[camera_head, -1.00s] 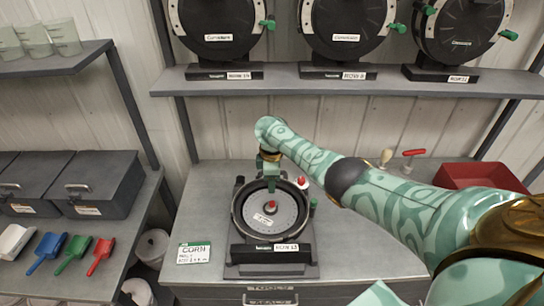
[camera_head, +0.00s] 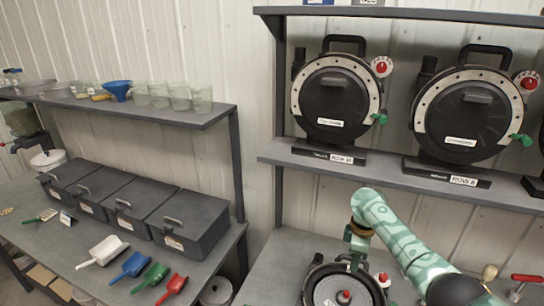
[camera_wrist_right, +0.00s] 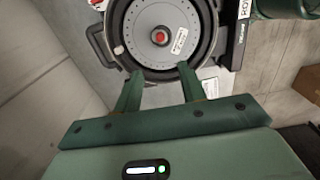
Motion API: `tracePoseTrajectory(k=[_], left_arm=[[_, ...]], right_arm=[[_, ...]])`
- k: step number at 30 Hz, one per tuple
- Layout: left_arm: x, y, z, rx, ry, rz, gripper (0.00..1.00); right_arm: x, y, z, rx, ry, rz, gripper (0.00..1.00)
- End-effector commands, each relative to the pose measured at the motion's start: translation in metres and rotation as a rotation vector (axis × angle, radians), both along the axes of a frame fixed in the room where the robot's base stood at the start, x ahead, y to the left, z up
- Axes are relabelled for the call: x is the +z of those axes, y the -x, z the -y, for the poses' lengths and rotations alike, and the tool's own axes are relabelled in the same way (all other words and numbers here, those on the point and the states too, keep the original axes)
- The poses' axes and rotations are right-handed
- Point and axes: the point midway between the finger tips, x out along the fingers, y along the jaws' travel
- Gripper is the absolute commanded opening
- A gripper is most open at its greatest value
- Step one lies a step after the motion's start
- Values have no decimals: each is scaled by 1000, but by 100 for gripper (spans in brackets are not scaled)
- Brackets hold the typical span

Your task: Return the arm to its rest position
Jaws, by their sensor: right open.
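My right arm (camera_head: 396,235) comes in from the lower right of the head view, patterned in pale and dark green. Its gripper (camera_head: 357,240) hangs at the back edge of a seed meter (camera_head: 343,290) on the bench. In the right wrist view the two green fingers of this gripper (camera_wrist_right: 160,74) are apart with nothing between them. The open meter, with a grey seed disc (camera_wrist_right: 160,18) and red centre knob, lies just beyond the fingertips. I cannot tell whether they touch it. My left gripper is out of view.
Two closed seed meters stand on the upper shelf (camera_head: 390,174), ROW 8 (camera_head: 462,114) on the right. At left are black bins (camera_head: 188,225), coloured scoops (camera_head: 150,277) and a shelf of clear cups (camera_head: 200,98). A red-handled tool (camera_head: 525,279) lies at lower right.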

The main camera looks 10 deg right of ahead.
Motion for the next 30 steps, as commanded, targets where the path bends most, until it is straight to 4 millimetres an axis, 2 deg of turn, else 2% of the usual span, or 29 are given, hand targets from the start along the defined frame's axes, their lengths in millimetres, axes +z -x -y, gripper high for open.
tracePoseTrajectory(k=[2,5,8,11,15,18,23,30], left_arm=[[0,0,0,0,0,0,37],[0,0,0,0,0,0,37],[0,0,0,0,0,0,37],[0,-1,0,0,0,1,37],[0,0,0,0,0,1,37],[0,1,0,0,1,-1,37],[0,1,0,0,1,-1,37],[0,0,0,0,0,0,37]], right_arm=[[-15,10,-10,14,17,12,40],[-44,35,-32,36,58,65,40],[-68,76,-58,32,101,166,40],[-70,122,-74,-15,130,286,40],[-52,171,-76,-99,161,413,40],[-34,198,-72,-156,182,480,40],[-4,235,-61,-240,214,569,40],[48,284,-39,-357,273,685,40]])
